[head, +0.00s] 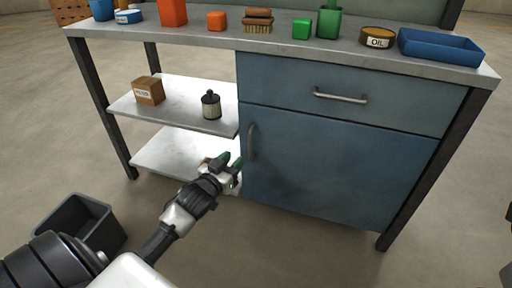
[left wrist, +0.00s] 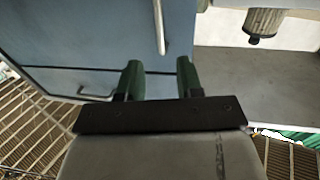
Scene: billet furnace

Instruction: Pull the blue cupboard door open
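The blue cupboard door (head: 335,165) is closed, flush in the lower right of the workbench; it also fills the upper left of the left wrist view (left wrist: 85,30). Its upright metal handle (head: 252,142) is near the door's left edge and shows in the left wrist view (left wrist: 160,28). My left gripper (head: 229,161) is below and left of the handle, in front of the lower shelf. Its green-tipped fingers (left wrist: 158,80) are apart with nothing between them. In the left wrist view the handle is beyond the fingertips, apart from them. My right gripper is not in view.
A blue drawer (head: 350,95) with a horizontal handle sits above the door. Open shelves (head: 180,110) on the left hold a small box (head: 149,91) and a dark-lidded jar (head: 211,105). A dark bin (head: 88,222) stands on the floor at left. Floor before the door is clear.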

